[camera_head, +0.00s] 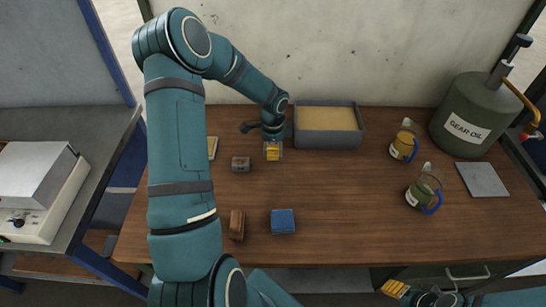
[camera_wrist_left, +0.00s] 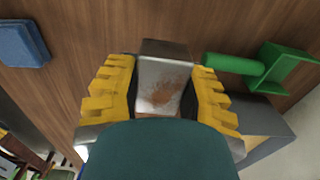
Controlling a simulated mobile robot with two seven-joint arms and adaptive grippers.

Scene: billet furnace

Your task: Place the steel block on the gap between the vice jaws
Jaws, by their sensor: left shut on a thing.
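My left gripper (camera_head: 272,151) is over the back middle of the table, just left of the sand tray. In the left wrist view its yellow fingers (camera_wrist_left: 163,95) are shut on a grey steel block (camera_wrist_left: 164,80) with rusty patches. The block sits between the two fingers; my gripper's body hides its near end. I cannot tell whether it touches the table. My right gripper (camera_head: 395,289) shows only in part at the bottom edge, and its opening cannot be made out. I cannot clearly pick out the vice jaws in either view.
A green tool (camera_wrist_left: 285,70) lies beside the held block. A grey sand tray (camera_head: 328,143) is at the back. Jugs (camera_head: 426,187) stand right; the centre-right tabletop is clear.

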